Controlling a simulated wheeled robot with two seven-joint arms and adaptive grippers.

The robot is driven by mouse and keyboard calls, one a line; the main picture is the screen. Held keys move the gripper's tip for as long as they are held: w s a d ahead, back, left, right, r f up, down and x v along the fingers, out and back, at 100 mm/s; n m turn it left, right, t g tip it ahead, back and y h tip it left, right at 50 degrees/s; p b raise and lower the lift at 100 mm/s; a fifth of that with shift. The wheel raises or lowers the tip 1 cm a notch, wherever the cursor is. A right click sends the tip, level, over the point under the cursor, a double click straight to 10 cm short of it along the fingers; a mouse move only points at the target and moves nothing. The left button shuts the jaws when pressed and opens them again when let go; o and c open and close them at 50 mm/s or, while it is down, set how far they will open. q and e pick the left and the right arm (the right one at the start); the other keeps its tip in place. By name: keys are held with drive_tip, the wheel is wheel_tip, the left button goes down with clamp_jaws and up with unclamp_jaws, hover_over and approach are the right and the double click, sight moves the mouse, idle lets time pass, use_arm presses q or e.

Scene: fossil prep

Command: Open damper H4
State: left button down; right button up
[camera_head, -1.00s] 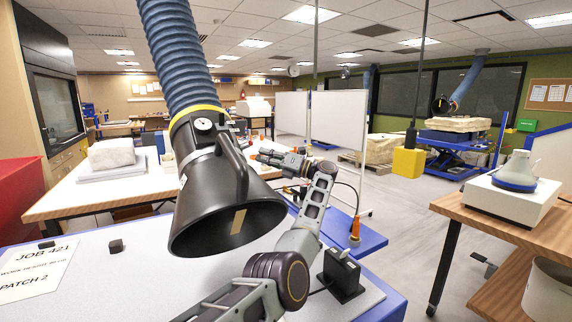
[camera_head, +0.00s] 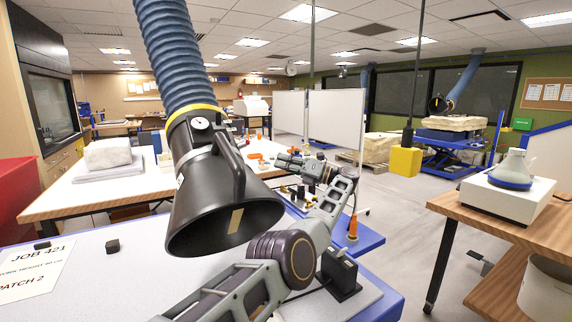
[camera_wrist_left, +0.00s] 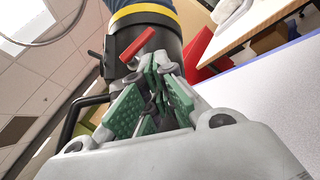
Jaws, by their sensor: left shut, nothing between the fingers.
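The black extraction hood (camera_head: 222,205) hangs from a blue ribbed hose (camera_head: 170,55) with a yellow ring (camera_head: 192,112) and a small round white dial (camera_head: 200,124). No H4 label is readable. In the left wrist view a red lever (camera_wrist_left: 138,45) sits tilted across the hood's black collar (camera_wrist_left: 150,28), just beyond my fingertips. I cannot tell whether they touch it. My left gripper (camera_head: 280,160) is right of the hood's handle; its green-padded fingers (camera_wrist_left: 154,68) are shut and empty. The lever is hidden in the head view. My right gripper is out of view.
A grey-topped bench with a JOB 421 sheet (camera_head: 35,268) and a small black block (camera_head: 112,246) lies below. A worktable with a pale block (camera_head: 108,153) stands behind left. A wooden cart (camera_head: 480,215) stands right, with open floor between.

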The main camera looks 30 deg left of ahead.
use_arm(q)
drive_tip(key=shift+d+f, duration=0.1)
drive_tip(key=shift+d, duration=0.4)
idle(0.4)
